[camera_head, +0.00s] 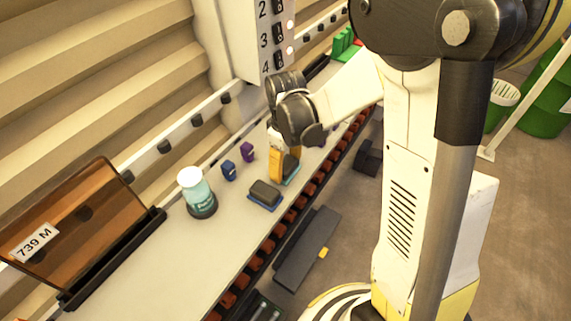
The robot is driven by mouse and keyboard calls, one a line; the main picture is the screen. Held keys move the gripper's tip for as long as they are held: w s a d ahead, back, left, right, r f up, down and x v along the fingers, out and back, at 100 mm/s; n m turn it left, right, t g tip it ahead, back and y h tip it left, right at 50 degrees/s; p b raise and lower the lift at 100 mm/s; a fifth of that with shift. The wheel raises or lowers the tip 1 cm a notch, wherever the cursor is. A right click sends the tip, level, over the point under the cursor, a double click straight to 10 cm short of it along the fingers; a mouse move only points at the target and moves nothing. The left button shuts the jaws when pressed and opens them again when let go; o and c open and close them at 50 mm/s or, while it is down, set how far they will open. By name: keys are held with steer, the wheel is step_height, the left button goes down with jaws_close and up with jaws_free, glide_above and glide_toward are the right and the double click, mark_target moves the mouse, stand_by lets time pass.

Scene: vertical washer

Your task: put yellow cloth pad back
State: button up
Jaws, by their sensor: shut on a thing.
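My gripper (281,149) reaches down over the pale bench from the right, below the dark wrist joints. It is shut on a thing. A yellow upright shape at its fingers looks like the yellow cloth pad (276,166), but the view is too small to tell the pad clearly from the fingers. A teal pad (291,172) shows partly behind it, at the right. A dark block with a blue underside (265,193) lies on the bench just in front. Whether the held thing touches the bench cannot be told.
A jar with teal contents (196,193) stands on the bench to the left. Small blue (229,171) and purple (247,152) items stand near the rail. A brown tilted panel marked 739 M (80,222) is at far left. A numbered box (263,38) hangs behind. Bare bench (175,262) lies front left.

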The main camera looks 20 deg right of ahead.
mark_target(286, 164)
steer(key=shift+s, duration=0.1)
steer(key=o, duration=1)
steer(key=shift+o, duration=0.2)
step_height(286, 164, up, 12)
steer(key=p, duration=0.1)
steer(key=s+r+m+t, duration=0.6)
steer(key=s+m+t, duration=0.1)
steer(key=s, duration=0.5)
steer(key=shift+s, duration=0.4)
